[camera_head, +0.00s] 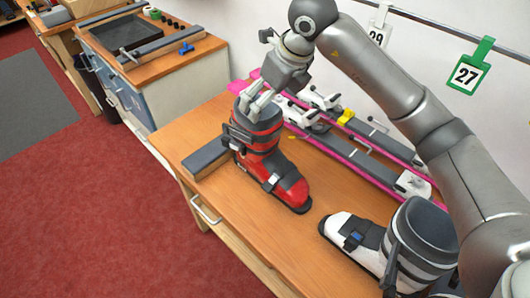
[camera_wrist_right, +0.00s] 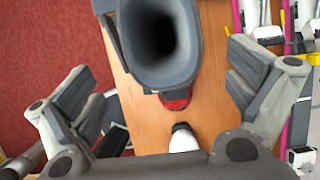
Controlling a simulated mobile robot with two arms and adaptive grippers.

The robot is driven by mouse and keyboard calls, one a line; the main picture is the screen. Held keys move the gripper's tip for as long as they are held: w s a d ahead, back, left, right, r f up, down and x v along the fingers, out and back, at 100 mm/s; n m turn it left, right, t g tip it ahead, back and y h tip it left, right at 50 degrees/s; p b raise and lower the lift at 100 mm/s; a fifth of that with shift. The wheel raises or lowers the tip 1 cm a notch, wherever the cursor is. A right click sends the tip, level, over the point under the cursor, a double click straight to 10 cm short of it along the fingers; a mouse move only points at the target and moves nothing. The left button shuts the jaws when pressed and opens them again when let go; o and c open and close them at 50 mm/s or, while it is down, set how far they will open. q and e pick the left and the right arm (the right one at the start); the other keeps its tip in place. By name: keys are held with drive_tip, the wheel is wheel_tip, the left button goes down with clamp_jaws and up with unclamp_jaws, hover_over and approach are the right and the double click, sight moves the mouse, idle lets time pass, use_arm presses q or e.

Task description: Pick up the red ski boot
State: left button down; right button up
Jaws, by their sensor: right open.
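The red ski boot (camera_head: 262,150) stands upright on the wooden bench, its black-soled toe pointing to the lower right, with dark straps and buckles. My right gripper (camera_head: 262,101) is at the top of its cuff, fingers pointing down. In the right wrist view the boot's grey cuff with its dark opening (camera_wrist_right: 158,38) lies ahead of the open fingers (camera_wrist_right: 163,78), with a bit of red toe below it. The fingers stand apart on either side, and I see no grip on the cuff. My left gripper is not in view.
A white and grey boot (camera_head: 355,238) stands at the front right of the bench (camera_head: 235,230). Pink-edged skis (camera_head: 375,165) with bindings lie along the back. A grey-topped block (camera_head: 207,153) sits left of the red boot. Tags 29 and 27 (camera_head: 467,75) hang behind.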

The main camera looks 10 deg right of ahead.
drive_tip(key=x, duration=0.1)
drive_tip(key=p+x, duration=0.1)
drive_tip(key=x, duration=0.1)
drive_tip(key=p+x, duration=0.1)
drive_tip(key=x, duration=0.1)
drive_tip(key=shift+s+d+f, duration=0.2)
drive_tip(key=shift+s+d, duration=0.05)
drive_tip(key=shift+d, duration=0.1)
drive_tip(key=shift+w+f, duration=0.1)
drive_tip(key=c, duration=1.8)
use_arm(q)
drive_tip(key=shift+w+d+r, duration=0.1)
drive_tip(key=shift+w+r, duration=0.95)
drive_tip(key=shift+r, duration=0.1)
use_arm(e)
drive_tip(key=shift+r, duration=0.2)
drive_tip(key=shift+c, duration=0.2)
